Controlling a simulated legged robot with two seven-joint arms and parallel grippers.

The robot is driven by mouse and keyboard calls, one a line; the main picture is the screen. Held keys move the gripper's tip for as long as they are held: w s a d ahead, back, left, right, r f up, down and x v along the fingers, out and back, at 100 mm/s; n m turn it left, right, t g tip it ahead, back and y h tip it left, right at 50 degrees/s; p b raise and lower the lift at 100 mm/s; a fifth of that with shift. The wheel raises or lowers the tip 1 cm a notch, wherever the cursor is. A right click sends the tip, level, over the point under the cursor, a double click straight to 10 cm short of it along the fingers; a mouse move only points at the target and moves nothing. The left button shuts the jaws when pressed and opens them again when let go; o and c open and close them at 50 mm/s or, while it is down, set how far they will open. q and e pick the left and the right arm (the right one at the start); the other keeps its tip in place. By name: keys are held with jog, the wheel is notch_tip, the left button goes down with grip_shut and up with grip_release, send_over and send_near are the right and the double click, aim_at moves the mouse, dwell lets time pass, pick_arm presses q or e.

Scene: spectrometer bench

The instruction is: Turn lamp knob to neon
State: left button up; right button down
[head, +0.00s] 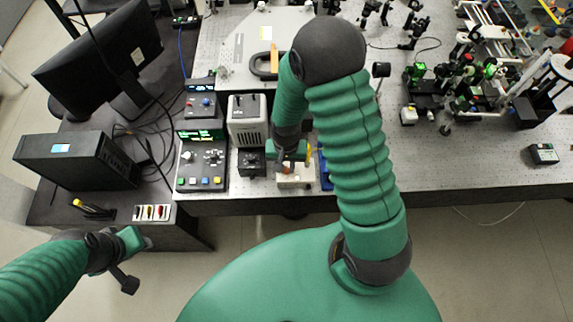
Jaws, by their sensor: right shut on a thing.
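My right gripper (287,168) points down at the bench's front edge, just above a small cream box (296,182). It is shut on a small orange-red part on top of this box, which looks like the lamp knob. The fingers and arm hide most of the knob, and its pointer and any neon label cannot be read. My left gripper (130,268) hangs at the lower left over the floor, away from the bench. Its fingers are too unclear to tell open from shut.
Left of the cream box stand a black box (251,162), a pale vented housing (247,125) and a control panel (201,160) with a green display. A blue item (325,172) is close on its right. Optics crowd the back right; the bench's front right is mostly clear.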

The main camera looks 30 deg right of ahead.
aim_at(285, 168)
jog(key=n, duration=0.5)
jog(key=shift+a, duration=0.1)
jog(key=shift+n, duration=0.4)
jog(key=c, duration=1.6)
grip_release()
jog(key=o, duration=0.3)
jog(key=shift+w, duration=0.15)
notch_tip(285, 168, up, 17)
jog(key=shift+f+b, duration=0.2)
jog(key=shift+b, duration=0.25)
